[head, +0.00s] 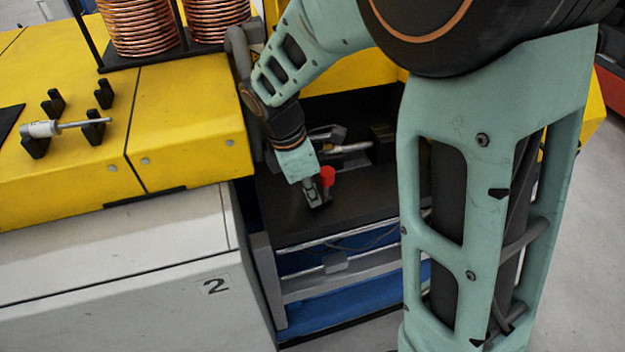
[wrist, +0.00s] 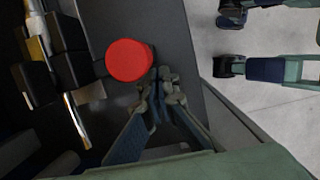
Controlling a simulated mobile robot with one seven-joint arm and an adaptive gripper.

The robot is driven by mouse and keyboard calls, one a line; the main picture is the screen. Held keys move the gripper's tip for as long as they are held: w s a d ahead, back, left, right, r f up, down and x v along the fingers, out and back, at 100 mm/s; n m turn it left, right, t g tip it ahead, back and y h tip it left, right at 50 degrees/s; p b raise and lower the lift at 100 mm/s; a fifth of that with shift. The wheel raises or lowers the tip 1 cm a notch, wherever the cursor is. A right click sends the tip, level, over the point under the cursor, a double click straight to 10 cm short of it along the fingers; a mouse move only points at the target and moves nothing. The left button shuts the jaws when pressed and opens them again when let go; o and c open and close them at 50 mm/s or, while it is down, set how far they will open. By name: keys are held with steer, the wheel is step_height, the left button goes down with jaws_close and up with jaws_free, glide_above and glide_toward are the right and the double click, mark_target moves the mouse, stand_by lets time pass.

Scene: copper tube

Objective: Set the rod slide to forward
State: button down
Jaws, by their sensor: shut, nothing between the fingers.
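A round red knob (head: 327,176) stands on the black platform inside the machine. It shows large and from above in the wrist view (wrist: 130,60). A metal rod (head: 345,149) lies behind the knob among dark blocks, and a shiny rod (wrist: 77,120) shows left of the knob in the wrist view. I cannot tell for sure how the knob joins the slide. My gripper (head: 316,202) is shut and empty, just in front of the red knob. In the wrist view its fingertips (wrist: 160,80) meet right beside the knob's lower right; contact is unclear.
The black platform (head: 290,225) has free room around the knob. A yellow bench (head: 190,110) at left holds a silver tool (head: 65,127) on black holders and copper coils (head: 140,28) behind. A grey rail (head: 345,285) runs below the platform.

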steer(key=shift+d+f, duration=0.1)
steer(key=shift+f, duration=0.15)
steer(key=shift+w+d+p, duration=0.25)
steer(key=shift+d, duration=0.65)
steer(key=shift+w+d+p, duration=0.25)
steer(key=shift+w+d, duration=0.05)
steer(key=shift+d, duration=0.65)
steer(key=shift+w+d+p, duration=0.25)
steer(key=shift+d, duration=0.65)
steer(key=shift+r, duration=0.1)
steer(key=shift+r+p, duration=0.4)
steer(key=shift+r, duration=0.05)
steer(key=p+v, duration=1.1)
steer(key=v, duration=0.8)
steer(key=shift+a, duration=0.4)
steer(key=shift+s, duration=0.1)
